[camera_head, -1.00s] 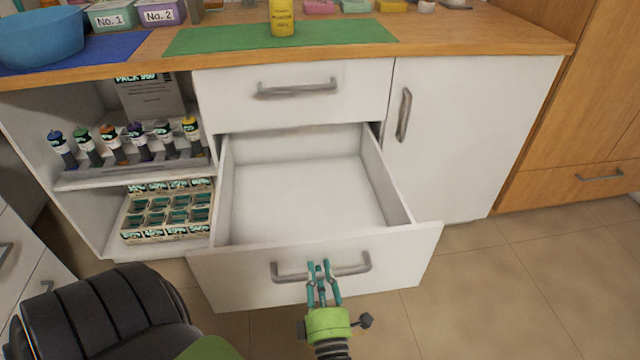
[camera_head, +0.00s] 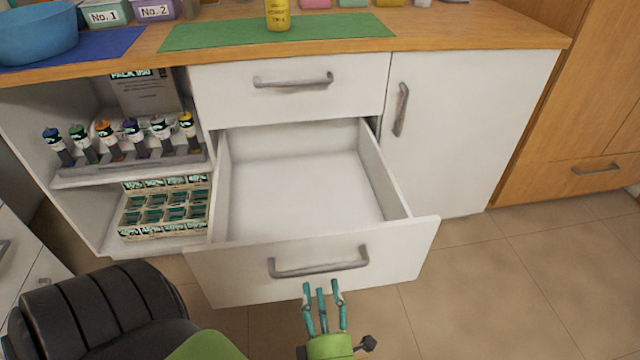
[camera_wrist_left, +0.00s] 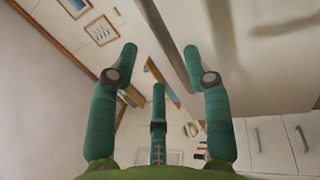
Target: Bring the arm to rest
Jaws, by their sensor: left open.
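My left gripper (camera_head: 324,295) is open and empty in the head view, with its teal fingers pointing up at the front of the pulled-out drawer. It is just below and apart from the drawer's grey handle (camera_head: 320,264). In the left wrist view the open fingers (camera_wrist_left: 160,70) hold nothing, and a blurred grey bar and pale surface pass close above them. The open drawer (camera_head: 300,200) is empty. My right gripper is not in view.
The cart's worktop (camera_head: 440,30) carries a green mat (camera_head: 200,36), a yellow bottle (camera_head: 278,14) and a blue bowl (camera_head: 38,34). Shelves on the left hold several small bottles and a box (camera_head: 165,208). A black padded seat (camera_head: 100,310) stands at lower left. The floor at right is clear.

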